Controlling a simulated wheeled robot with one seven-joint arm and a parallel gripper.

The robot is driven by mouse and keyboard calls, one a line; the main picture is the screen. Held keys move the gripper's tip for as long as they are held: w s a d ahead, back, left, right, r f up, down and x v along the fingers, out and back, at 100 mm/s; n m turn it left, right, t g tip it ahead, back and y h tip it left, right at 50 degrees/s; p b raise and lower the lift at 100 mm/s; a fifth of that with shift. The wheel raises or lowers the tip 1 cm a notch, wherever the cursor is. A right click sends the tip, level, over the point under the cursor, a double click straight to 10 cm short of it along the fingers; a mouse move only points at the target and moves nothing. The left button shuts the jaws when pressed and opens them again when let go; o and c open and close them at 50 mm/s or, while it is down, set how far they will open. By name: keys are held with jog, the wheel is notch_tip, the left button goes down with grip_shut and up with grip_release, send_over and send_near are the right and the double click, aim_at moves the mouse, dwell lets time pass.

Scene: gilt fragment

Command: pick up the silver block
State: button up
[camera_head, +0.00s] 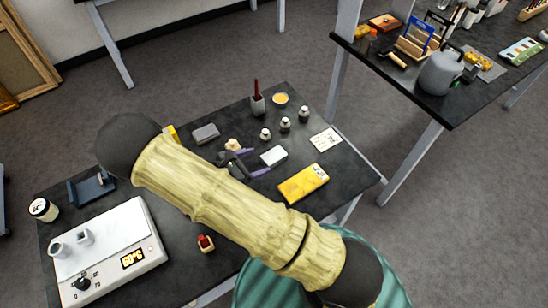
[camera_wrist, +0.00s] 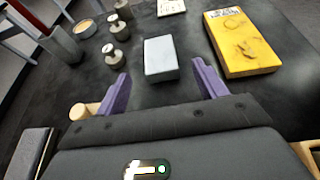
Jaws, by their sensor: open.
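The silver block (camera_head: 273,155) is a small pale box lying flat on the dark table. In the wrist view the silver block (camera_wrist: 160,57) lies just ahead of my gripper, roughly centred across the gap between the two purple fingers. My gripper (camera_head: 252,163) is open and low over the table, left of the block in the head view. In the wrist view my gripper (camera_wrist: 161,72) has its fingers apart with nothing held. The fingers do not visibly touch the block. My arm hides part of the table in the head view.
A yellow block (camera_head: 303,182) lies right of the silver one. Several metal weights (camera_head: 285,125) stand behind it, near a pen cup (camera_head: 257,104) and a yellow dish (camera_head: 280,99). A dark grey block (camera_head: 206,133) lies to the left. A white hotplate (camera_head: 112,250) fills the table's near left.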

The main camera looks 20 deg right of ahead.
aim_at(272, 156)
dwell(0.3)
jog(key=shift+p+x, duration=0.3)
jog(key=shift+x, duration=0.85)
jog(key=p+x, duration=0.1)
jog(key=x, duration=0.1)
jog(key=p+x, duration=0.1)
jog(key=x, duration=0.1)
jog(key=shift+d+r, duration=0.1)
jog(key=shift+d, duration=0.25)
jog(key=shift+w+d+f, duration=0.2)
jog(key=shift+d, duration=0.05)
jog(key=c, duration=1.3)
